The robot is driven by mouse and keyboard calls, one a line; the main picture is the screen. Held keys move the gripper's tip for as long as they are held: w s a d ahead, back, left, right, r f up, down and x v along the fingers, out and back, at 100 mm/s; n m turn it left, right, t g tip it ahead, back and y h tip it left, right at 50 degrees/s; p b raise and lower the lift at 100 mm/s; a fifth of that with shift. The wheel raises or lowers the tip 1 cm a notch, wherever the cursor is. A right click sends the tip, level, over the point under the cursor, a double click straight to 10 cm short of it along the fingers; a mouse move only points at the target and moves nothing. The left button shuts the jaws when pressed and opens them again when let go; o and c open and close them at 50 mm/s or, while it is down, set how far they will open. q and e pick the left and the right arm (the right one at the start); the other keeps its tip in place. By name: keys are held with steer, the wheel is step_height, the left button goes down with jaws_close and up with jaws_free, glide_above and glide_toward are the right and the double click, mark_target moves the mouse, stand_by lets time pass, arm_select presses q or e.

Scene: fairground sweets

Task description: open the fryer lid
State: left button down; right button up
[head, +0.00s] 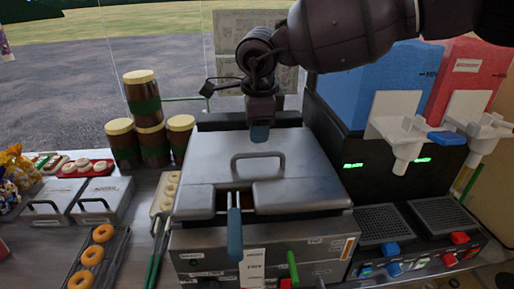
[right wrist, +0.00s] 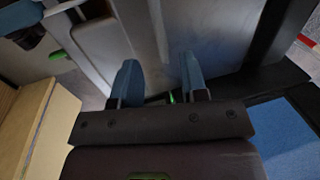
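The fryer (head: 200,245) stands in the middle of the counter in the head view. Its grey metal lid (head: 210,155) lies flat and shut on top, with a bar handle (head: 258,157) on its upper face. My right gripper (head: 260,134) hangs above the lid's back part, behind the handle. In the right wrist view its two blue fingers (right wrist: 160,78) are spread apart with nothing between them. The lid (right wrist: 205,35) and a bar that looks like its handle (right wrist: 158,28) show beyond the fingertips. My left gripper is not in view.
A blue basket handle (head: 234,232) sticks out at the fryer's front. Brown jars (head: 153,140) and donut trays (head: 88,262) stand left. A slush machine with blue (head: 375,85) and red (head: 465,80) tanks stands close on the right.

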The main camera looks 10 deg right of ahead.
mark_target(257, 154)
steer(key=f, duration=0.3)
steer(key=w+f, duration=0.1)
steer(key=f, duration=0.2)
steer(key=shift+w+f, duration=0.15)
steer(key=shift+f, duration=0.2)
jaws_close()
